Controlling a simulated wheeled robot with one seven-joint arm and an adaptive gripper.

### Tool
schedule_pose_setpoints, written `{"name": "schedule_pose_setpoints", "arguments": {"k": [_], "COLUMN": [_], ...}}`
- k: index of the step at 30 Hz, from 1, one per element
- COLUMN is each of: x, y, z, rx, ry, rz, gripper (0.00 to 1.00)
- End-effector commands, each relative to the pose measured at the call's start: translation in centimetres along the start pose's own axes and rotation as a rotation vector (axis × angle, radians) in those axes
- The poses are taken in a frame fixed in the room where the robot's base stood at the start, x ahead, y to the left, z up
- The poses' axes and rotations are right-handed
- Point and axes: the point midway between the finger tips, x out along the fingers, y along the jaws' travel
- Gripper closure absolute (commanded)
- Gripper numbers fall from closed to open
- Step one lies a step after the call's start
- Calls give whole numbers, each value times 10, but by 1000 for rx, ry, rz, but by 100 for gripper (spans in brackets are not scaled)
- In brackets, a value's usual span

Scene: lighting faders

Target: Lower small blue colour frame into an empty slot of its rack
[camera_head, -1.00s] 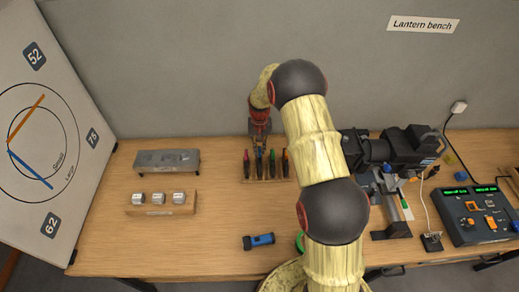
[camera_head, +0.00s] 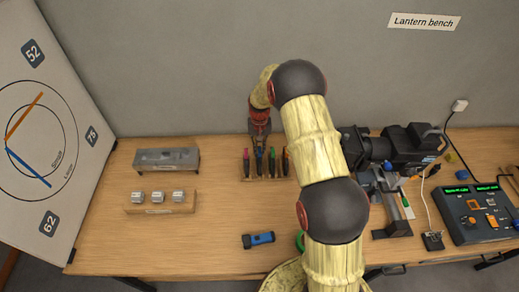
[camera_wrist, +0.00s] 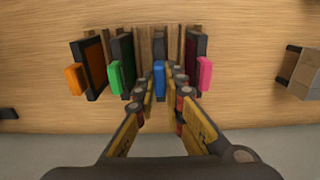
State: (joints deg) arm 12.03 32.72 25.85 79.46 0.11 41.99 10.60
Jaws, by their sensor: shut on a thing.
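The small blue colour frame shows as a blue tab (camera_wrist: 159,80) between my fingertips in the wrist view, and as a thin blue piece (camera_head: 259,164) in the head view. My gripper (camera_wrist: 161,88) is shut on it, pointing down over the wooden rack (camera_wrist: 145,45). The rack (camera_head: 265,179) stands at the back of the bench. An orange-tabbed frame (camera_wrist: 91,65) and a green-tabbed frame (camera_wrist: 123,62) stand left of the blue one, a pink-tabbed frame (camera_wrist: 196,50) right of it. My fingers hide the blue frame's lower part, so its seating depth cannot be told.
A grey box (camera_head: 166,159) and a wooden block with cubes (camera_head: 160,206) stand to the left. A blue torch (camera_head: 258,240) lies in front. A black lantern (camera_head: 400,146) and a control desk (camera_head: 478,212) stand to the right. Bench between torch and rack is clear.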

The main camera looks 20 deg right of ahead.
Motion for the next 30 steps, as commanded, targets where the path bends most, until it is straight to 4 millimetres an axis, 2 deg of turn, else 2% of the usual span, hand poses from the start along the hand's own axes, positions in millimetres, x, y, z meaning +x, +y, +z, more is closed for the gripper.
{"name": "schedule_pose_setpoints", "arguments": {"k": [17,18,28,30], "x": [6,6,6,6], "y": [0,0,0,0], "z": [0,0,0,0], "rx": [0,0,0,0], "ry": [0,0,0,0], "rz": [0,0,0,0], "gripper": [100,87,69,68]}}
